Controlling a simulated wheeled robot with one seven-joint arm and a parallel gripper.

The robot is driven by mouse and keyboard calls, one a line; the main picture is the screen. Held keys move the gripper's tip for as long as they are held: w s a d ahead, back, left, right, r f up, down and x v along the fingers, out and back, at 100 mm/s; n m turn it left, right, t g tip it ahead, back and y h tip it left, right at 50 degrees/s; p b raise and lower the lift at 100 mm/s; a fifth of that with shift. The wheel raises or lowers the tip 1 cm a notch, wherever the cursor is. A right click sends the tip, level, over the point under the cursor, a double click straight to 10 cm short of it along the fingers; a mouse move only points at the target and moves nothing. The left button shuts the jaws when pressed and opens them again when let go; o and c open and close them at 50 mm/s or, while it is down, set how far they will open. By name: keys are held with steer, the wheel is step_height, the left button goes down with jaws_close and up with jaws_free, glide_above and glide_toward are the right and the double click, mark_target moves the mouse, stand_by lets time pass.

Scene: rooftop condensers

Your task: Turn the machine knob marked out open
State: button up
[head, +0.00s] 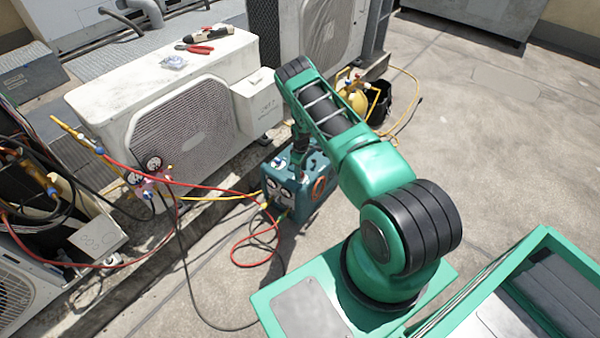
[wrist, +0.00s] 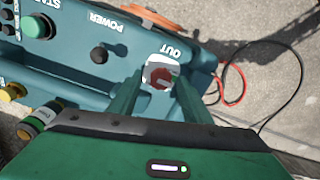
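The teal machine (head: 312,199) stands on the roof floor beside the white condenser. Its panel fills the top of the wrist view (wrist: 205,62). Under the OUT label there is a red knob (wrist: 160,77) on a pale round plate. My gripper (wrist: 160,83) points at this knob, with one finger on each side of it. The fingers are apart, and pale plate shows between them and the red knob. I cannot tell how near the tips are to the panel. In the head view my arm reaches down to the machine, and the knob is hidden there.
A black knob (wrist: 99,55) sits left of OUT near the POWER label, and a green button (wrist: 38,26) is farther left. Red hose (head: 243,250) and dark cable lie on the floor by the machine. Gauges (head: 152,163) hang at the condenser (head: 150,95). Open floor lies to the right.

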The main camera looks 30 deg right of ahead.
steer(key=shift+r, duration=0.1)
step_height(320, 180, up, 10)
steer(key=shift+r, duration=0.25)
stand_by(0.4)
